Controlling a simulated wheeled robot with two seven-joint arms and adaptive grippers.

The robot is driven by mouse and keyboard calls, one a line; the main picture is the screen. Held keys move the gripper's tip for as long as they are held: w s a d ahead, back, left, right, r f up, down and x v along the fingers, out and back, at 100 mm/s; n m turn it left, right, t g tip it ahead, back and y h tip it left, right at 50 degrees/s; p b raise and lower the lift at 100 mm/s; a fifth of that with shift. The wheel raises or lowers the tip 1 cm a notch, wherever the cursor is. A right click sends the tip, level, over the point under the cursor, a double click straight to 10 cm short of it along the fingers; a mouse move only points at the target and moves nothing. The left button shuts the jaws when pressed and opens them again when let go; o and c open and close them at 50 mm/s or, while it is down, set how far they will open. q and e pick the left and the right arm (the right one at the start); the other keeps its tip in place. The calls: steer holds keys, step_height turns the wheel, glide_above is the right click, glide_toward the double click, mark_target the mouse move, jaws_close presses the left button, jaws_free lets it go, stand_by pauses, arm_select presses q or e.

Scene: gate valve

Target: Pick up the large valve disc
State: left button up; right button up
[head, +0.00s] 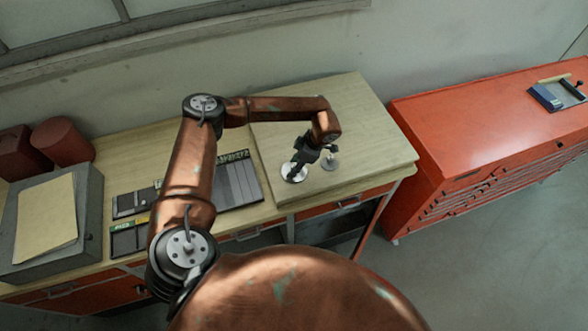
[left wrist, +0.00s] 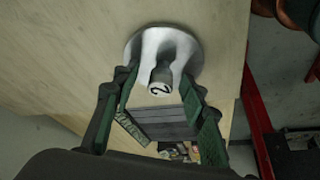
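A white valve disc (head: 289,178) with an upright stem lies on the wooden bench, under my left gripper (head: 297,170). In the left wrist view the disc (left wrist: 186,48) shows a pale round base and a stem (left wrist: 161,78) with the mark "2" on its end. The open fingers of my left gripper (left wrist: 157,80) are on either side of this stem, with gaps visible. A second, greyer disc (head: 331,163) with a stem stands just to the right of the gripper in the head view. My right gripper is not in view.
A dark tray of slats (head: 238,183) lies left of the discs on the bench (head: 375,150). A grey box (head: 88,215) stands farther left, with red containers (head: 62,142) behind. A red tool cabinet (head: 440,125) stands to the right. The bench's right part is clear.

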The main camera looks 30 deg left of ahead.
arm_select(q)
steer(key=shift+c, duration=0.6)
jaws_close()
steer(key=shift+w+r, duration=0.1)
steer(key=shift+r, duration=0.05)
